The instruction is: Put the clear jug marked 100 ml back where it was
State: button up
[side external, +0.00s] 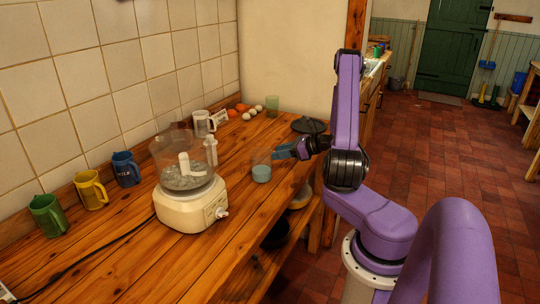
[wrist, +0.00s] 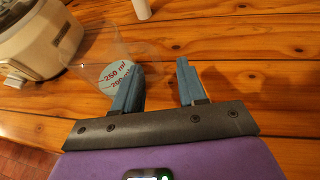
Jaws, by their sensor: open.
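A clear jug (side external: 261,173) with pale blue contents stands on the wooden worktop, right of the food processor. In the wrist view a clear vessel (wrist: 116,73) shows red marks reading 250 ml and 200 ml; no 100 ml mark is legible. My gripper (side external: 283,151) is beside the jug's upper right side.
The food processor (side external: 190,205) stands left of the jug. Blue (side external: 126,169), yellow (side external: 91,190) and green (side external: 48,215) jugs line the tiled wall. A black lid (side external: 308,125), a greenish glass (side external: 272,104) and several eggs are at the back. The front worktop is mostly clear.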

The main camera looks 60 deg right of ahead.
jog(key=v, duration=0.6)
jog(key=shift+s+r, duration=0.1)
jog(key=shift+s, duration=0.05)
